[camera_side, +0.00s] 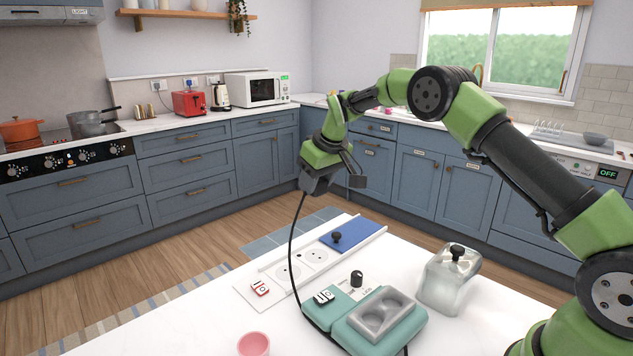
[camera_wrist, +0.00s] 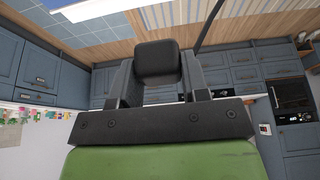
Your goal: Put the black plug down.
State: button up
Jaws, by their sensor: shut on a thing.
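My gripper (camera_side: 317,183) is up in the air above the far left part of the white table (camera_side: 440,320). It is shut on the black plug (camera_wrist: 157,62), which sits between the two fingers in the wrist view. In the side view I cannot clearly tell the plug from the dark fingers. A black cable (camera_side: 291,245) hangs from the gripper down to the table, beside the teal appliance (camera_side: 375,335) with a grey double-well top.
A glass jar (camera_side: 446,280) with a black-knobbed lid stands right. A pink cup (camera_side: 254,344) stands in front. Bare table lies left of the cup.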

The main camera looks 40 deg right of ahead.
jog(key=s+d+f+m+h, duration=0.2)
jog(key=s+d+f+m, duration=0.25)
jog(key=s+d, duration=0.45)
jog(key=f, duration=0.2)
jog(key=s+f, duration=0.1)
jog(key=f, duration=0.1)
jog(key=s+f, duration=0.1)
jog(key=f, duration=0.1)
jog(key=shift+a+f, duration=0.2)
jog(key=shift+a, duration=0.05)
jog(key=shift+f, duration=2.2)
jog(key=o, duration=1.2)
